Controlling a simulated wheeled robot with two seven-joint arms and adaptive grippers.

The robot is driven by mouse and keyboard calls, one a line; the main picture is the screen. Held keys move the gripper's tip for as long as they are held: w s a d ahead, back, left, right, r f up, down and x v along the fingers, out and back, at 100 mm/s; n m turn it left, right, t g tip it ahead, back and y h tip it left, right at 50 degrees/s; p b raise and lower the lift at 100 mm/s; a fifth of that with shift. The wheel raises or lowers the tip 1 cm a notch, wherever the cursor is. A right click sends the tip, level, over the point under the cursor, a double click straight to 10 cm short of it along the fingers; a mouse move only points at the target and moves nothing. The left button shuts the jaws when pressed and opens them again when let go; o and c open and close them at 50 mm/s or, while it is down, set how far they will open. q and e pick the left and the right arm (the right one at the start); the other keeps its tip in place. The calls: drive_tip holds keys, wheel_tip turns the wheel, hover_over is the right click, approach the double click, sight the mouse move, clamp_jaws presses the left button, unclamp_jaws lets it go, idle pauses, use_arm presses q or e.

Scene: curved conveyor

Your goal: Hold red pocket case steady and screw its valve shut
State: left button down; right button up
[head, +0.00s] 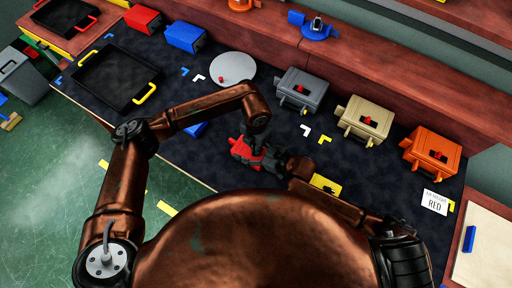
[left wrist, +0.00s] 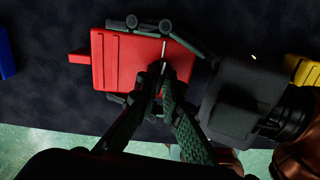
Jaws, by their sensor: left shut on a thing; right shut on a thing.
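The red pocket case (head: 243,152) lies on the dark mat below my left arm, and it fills the upper left of the left wrist view (left wrist: 112,60). My right gripper (head: 277,163) is shut on the case from its right side, with fingers along two opposite sides; its dark body shows in the left wrist view (left wrist: 238,100). My left gripper (head: 256,145) points down over the case. In the left wrist view its fingertips (left wrist: 162,78) come together at the case's top face. The valve is hidden between these fingers.
Grey (head: 302,90), beige (head: 366,119) and orange (head: 432,150) cases stand along the back. A white disc (head: 232,68) holds a small red piece. A black tray (head: 117,76) is at left. A yellow thing (head: 325,184) lies beside my right arm. A card (head: 436,202) reads RED.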

use_arm(q)
drive_tip(key=shift+n, duration=0.8)
drive_tip(key=c, duration=2.1)
unclamp_jaws()
wheel_tip(320, 180, up, 12)
use_arm(e)
drive_tip(key=o, duration=1.6)
